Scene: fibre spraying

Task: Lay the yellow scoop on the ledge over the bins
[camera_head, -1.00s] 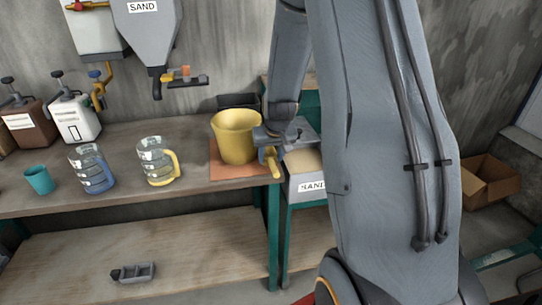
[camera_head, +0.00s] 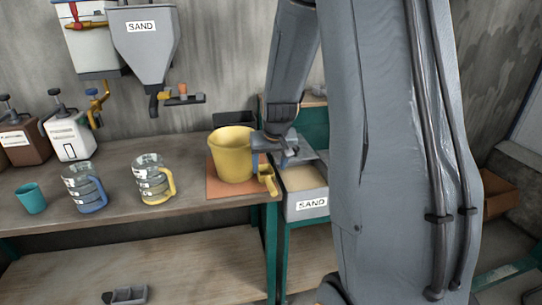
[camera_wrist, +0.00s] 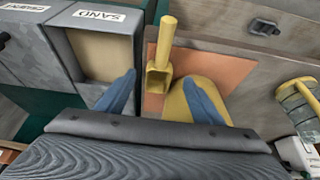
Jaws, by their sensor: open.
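The yellow scoop (camera_head: 267,180) is at the right edge of the bench, beside the yellow bucket. In the wrist view the scoop (camera_wrist: 159,78) overlaps the edge of the orange mat, its handle pointing up in the picture. My gripper (camera_head: 277,156) is just above it, beside the bucket. In the wrist view the blue fingers of my gripper (camera_wrist: 160,80) are spread, one on each side of the scoop's square bowl, and do not visibly touch it. The bin labelled SAND (camera_head: 309,206) stands right of the bench. I cannot clearly make out the ledge over the bins.
The yellow bucket (camera_head: 232,155) stands on the orange mat (camera_head: 220,187), close to my gripper. Two clear jugs, one blue-handled (camera_head: 84,190) and one yellow-handled (camera_head: 152,180), and a teal cup (camera_head: 31,198) stand further left. A sand hopper (camera_head: 146,50) hangs on the wall.

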